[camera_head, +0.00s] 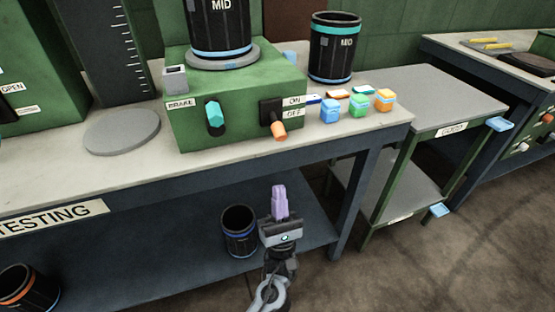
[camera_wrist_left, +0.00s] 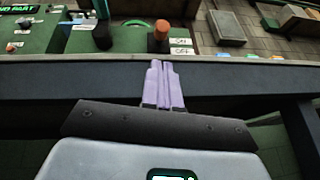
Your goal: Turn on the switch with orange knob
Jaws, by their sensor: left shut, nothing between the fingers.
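The switch with the orange knob (camera_head: 279,130) is on the front of the green machine box (camera_head: 240,130), beside ON and OFF labels. Its orange end points down toward the OFF label in the head view. The orange knob also shows in the left wrist view (camera_wrist_left: 162,29), next to the ON and OFF labels. My left gripper (camera_head: 279,198), with purple fingers, is below and in front of the table edge, apart from the knob. Its fingers are together and empty in the left wrist view (camera_wrist_left: 163,85). My right gripper is not in view.
A teal knob (camera_head: 214,116) sits left of the orange one, by a BRAKE label. The table's front edge (camera_head: 200,182) lies between my left gripper and the box. Blue, green and orange small blocks (camera_head: 359,106) stand right of the box. A dark bin (camera_head: 240,231) stands on the lower shelf.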

